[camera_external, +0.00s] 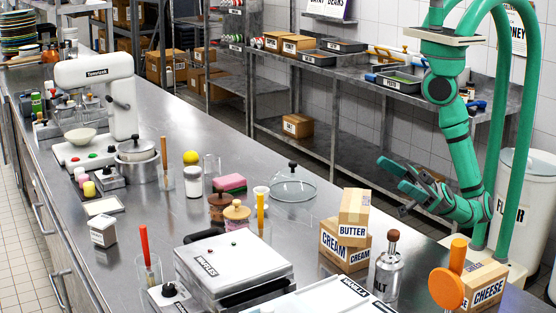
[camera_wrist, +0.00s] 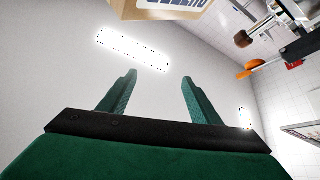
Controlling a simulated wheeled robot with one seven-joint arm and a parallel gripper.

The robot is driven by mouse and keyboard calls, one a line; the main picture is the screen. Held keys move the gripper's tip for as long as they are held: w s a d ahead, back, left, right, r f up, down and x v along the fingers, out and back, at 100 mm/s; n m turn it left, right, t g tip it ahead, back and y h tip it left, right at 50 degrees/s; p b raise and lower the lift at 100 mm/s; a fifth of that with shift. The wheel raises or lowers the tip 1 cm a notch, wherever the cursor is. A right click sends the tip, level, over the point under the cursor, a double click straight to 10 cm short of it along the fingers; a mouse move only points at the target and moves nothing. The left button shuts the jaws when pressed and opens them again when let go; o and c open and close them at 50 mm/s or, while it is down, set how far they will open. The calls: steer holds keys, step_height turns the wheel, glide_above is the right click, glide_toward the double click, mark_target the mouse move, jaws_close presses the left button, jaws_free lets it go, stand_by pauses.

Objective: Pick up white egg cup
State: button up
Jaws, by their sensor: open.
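My gripper (camera_external: 391,186) is open and empty, held out over the right edge of the counter, well to the right of the cup. In the wrist view my gripper (camera_wrist: 158,77) shows two green fingers spread apart with nothing between them. The white cup does not show in that view.
The butter box (camera_external: 353,213) sits on the cream box (camera_external: 345,245) near my gripper. The salt bottle (camera_external: 388,270) and cheese box (camera_external: 485,284) stand in front. A pink sponge (camera_external: 229,183) and yellow-handled tool (camera_external: 260,209) are close to the cup.

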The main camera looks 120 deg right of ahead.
steer(key=w+d+m+g+h, duration=0.2)
steer(key=w+d+m+h, duration=0.15)
steer(key=d, duration=0.85)
steer(key=w+d+m+g+h, duration=0.15)
steer(key=w+d+h, duration=0.3)
steer(key=d, duration=0.75)
steer(key=m+g+h, duration=0.3)
steer(key=m+g, duration=0.4)
steer(key=g, duration=0.2)
glide_toward(261, 190)
steer(key=shift+a+r, duration=0.7)
steer(key=shift+d+f+m, duration=0.2)
steer(key=shift+f+m, duration=0.1)
steer(key=x, duration=0.5)
steer(key=shift+w, duration=0.15)
steer(key=shift+w+a+x, duration=0.15)
steer(key=shift+a+x, duration=0.05)
steer(key=shift+x, duration=1.1)
steer(key=shift+w+a+x, duration=0.1)
steer(key=shift+a+x, duration=0.1)
steer(key=shift+x, duration=1.05)
steer(key=c, duration=1.1)
